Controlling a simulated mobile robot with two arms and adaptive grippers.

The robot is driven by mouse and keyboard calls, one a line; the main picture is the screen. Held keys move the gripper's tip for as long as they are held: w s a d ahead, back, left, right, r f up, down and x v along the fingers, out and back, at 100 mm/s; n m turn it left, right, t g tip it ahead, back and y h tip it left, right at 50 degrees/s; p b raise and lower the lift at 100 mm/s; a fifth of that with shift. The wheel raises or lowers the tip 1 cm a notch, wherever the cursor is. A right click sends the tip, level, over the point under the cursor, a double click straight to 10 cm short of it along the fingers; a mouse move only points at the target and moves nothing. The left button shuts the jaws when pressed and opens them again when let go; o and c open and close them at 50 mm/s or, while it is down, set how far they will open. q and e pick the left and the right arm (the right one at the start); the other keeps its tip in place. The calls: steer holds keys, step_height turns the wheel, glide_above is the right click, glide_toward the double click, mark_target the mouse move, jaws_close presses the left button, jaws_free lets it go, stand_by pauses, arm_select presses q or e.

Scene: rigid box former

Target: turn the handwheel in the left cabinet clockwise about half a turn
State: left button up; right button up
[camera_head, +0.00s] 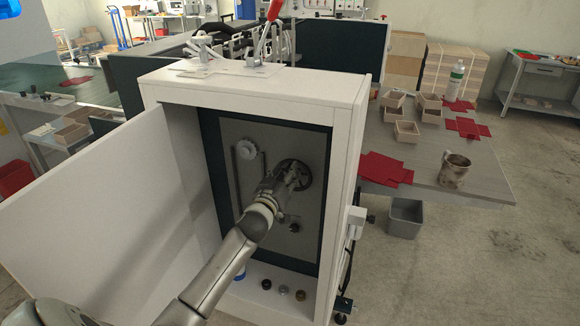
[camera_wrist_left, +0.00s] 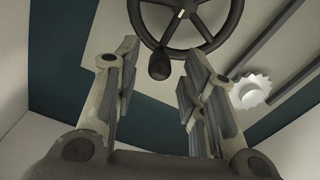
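The left cabinet (camera_head: 357,135) stands open, its white door (camera_head: 90,205) swung out to the left. The dark handwheel (camera_head: 306,178) is on the grey back panel inside and is partly hidden by my left gripper (camera_head: 288,180). In the left wrist view, the handwheel's rim and spokes (camera_wrist_left: 184,25) show at the top, with its dark knob (camera_wrist_left: 159,66) at the lower rim. My left gripper (camera_wrist_left: 155,72) is open, and the knob appears between its fingertips. I cannot tell whether a finger touches it. My right gripper is not in view.
A white toothed wheel (camera_head: 246,149) is left of the handwheel, also seen in the left wrist view (camera_wrist_left: 251,91). Several small round parts (camera_head: 283,290) sit on the cabinet floor. The cabinet walls and open door bound my arm. A table (camera_head: 425,165) with boxes stands right.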

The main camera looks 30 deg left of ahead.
arm_select(q)
steer(key=shift+x, duration=1.75)
jaws_close()
